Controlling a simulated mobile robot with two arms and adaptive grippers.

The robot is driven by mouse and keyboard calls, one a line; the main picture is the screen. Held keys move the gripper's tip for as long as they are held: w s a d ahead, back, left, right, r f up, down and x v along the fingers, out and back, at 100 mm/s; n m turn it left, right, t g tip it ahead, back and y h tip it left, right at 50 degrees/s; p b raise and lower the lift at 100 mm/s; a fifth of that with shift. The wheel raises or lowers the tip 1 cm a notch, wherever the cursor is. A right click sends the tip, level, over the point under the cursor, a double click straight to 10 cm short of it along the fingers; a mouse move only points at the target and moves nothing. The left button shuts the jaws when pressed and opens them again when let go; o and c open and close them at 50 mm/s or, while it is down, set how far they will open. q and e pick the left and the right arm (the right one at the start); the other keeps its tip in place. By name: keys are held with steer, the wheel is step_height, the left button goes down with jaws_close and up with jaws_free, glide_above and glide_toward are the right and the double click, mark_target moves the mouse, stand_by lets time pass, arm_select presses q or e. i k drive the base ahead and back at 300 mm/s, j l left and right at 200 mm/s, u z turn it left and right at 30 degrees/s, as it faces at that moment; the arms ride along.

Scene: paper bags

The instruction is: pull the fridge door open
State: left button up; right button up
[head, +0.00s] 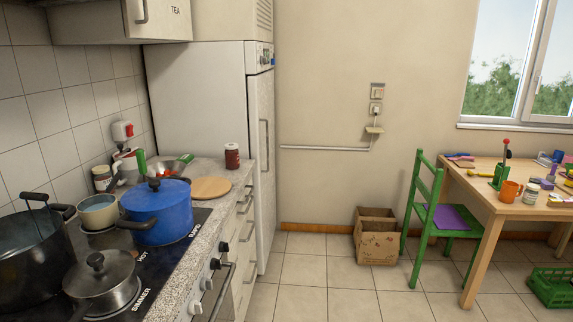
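The fridge (200,97) is a tall white unit at the far end of the counter, against the back wall. Its door (261,178) faces right and shows at a steep slant; it looks shut. A long vertical handle (265,146) runs along the door. A small control panel (265,57) sits above the door. Neither of my grippers shows in the head view.
The counter (213,206) and stove with a blue pot (157,210) run along the left. A cardboard box (377,240) stands by the back wall. A green chair (436,215) and wooden table (490,186) stand right. Tiled floor (318,270) before the fridge is clear.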

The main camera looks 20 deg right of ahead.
mark_target(260, 86)
steer(key=i+l+z, duration=0.1)
steer(key=i+l, duration=0.25)
steer(key=i, duration=0.15)
steer(key=i+l+z, duration=0.1)
steer(key=i+l, duration=0.2)
steer(key=i, duration=0.2)
steer(key=i+l+z, duration=0.15)
steer(key=i, duration=0.35)
steer(key=i+l+z, duration=0.1)
steer(key=i+l, duration=0.35)
